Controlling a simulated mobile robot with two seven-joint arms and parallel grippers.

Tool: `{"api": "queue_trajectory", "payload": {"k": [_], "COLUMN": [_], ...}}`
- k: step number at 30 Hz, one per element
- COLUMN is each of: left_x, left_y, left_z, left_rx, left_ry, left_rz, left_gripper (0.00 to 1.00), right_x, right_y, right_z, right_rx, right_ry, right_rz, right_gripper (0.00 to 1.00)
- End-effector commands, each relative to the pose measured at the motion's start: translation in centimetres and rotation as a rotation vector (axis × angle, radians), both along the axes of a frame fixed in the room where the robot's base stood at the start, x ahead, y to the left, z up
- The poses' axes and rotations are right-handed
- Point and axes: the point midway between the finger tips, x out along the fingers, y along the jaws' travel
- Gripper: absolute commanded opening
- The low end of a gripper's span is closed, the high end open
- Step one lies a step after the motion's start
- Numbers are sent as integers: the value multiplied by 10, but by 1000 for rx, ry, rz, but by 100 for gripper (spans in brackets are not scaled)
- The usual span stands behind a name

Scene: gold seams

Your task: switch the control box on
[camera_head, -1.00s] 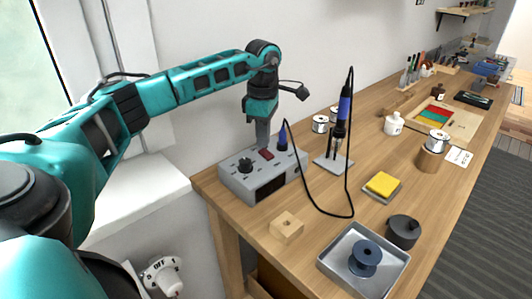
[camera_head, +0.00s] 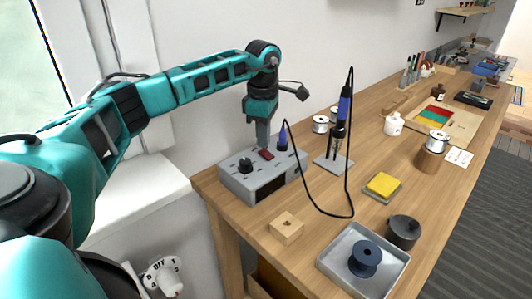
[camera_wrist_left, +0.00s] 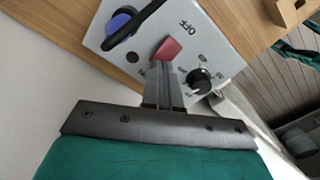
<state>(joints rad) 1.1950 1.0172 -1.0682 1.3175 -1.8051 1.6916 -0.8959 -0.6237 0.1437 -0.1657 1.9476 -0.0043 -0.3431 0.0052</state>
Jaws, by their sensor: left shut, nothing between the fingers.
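The grey control box (camera_head: 240,185) sits at the near left corner of the workbench. On its top are a red rocker switch (camera_head: 266,154), a black knob (camera_head: 245,165) and a blue plug (camera_head: 283,138) with a black cable. My left gripper (camera_head: 263,146) is shut and empty, pointing down with its tips at the switch. In the left wrist view, the tips (camera_wrist_left: 162,68) are at the edge of the red switch (camera_wrist_left: 168,48), on the side away from the printed OFF. Whether they touch it I cannot tell. My right gripper is not in view.
A soldering iron stand (camera_head: 333,162) is right of the box, its cable looping over the bench.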

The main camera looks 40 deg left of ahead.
Motion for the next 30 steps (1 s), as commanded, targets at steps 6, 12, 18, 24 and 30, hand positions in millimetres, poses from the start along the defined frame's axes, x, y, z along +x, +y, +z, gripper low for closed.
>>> {"api": "queue_trajectory", "payload": {"k": [6,12,18,24,30], "left_x": [0,0,0,0,0], "left_y": [0,0,0,0,0], "left_z": [0,0,-1,-4,-8], "left_rx": [0,0,0,0,0], "left_ry": [0,0,0,1,1], "left_rz": [0,0,0,0,0], "left_gripper": [0,0,0,0,0], "right_x": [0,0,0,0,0], "right_y": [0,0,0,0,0], "right_z": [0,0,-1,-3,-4], "right_rx": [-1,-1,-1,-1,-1], "right_ry": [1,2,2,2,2], "right_rz": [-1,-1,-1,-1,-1], "right_gripper": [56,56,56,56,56]}}
